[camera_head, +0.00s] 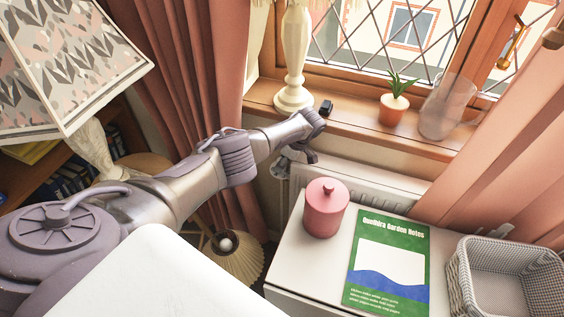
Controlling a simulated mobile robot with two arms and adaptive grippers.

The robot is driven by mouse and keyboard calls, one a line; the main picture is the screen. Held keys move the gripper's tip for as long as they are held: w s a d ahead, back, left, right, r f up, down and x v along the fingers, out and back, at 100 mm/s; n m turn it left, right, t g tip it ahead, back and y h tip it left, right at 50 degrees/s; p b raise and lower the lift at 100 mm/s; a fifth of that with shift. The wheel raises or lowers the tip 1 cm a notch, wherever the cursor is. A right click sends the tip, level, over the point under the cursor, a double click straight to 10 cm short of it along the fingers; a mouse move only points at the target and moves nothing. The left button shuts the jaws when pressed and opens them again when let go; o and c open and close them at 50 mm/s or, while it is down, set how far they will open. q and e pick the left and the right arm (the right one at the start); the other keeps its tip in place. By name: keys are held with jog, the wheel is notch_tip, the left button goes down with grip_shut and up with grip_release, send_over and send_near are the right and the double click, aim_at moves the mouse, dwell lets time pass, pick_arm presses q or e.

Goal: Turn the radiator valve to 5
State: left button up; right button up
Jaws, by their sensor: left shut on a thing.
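The white radiator (372,190) stands below the window sill, partly hidden behind the white cabinet. My left arm reaches in from the left, and my left gripper (296,156) points down at the valve, just under the sill's edge. The left gripper is shut on the valve, though the wrist hides most of the contact. The number scale on the valve cannot be read from here. My right gripper is not in view.
A lamp (295,70), a potted plant (393,108) and a glass jug (446,108) stand on the sill. A pink canister (325,208), a green book (388,262) and a woven basket (462,282) are on the cabinet (286,262). Pink curtains (185,60) hang close to my arm.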

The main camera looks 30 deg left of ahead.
pick_arm(q)
jog(key=shift+s+r+m+p, duration=0.1)
jog(key=shift+r+m+p, duration=0.15)
jog(key=shift+m+p, duration=0.4)
jog(key=shift+f+t+p, duration=0.15)
jog(key=shift+t+p, duration=0.15)
jog(key=shift+p, duration=0.05)
jog(key=shift+f, duration=0.1)
jog(key=o, duration=1.1)
jog(key=shift+o, duration=0.2)
jog(key=v, duration=1.2)
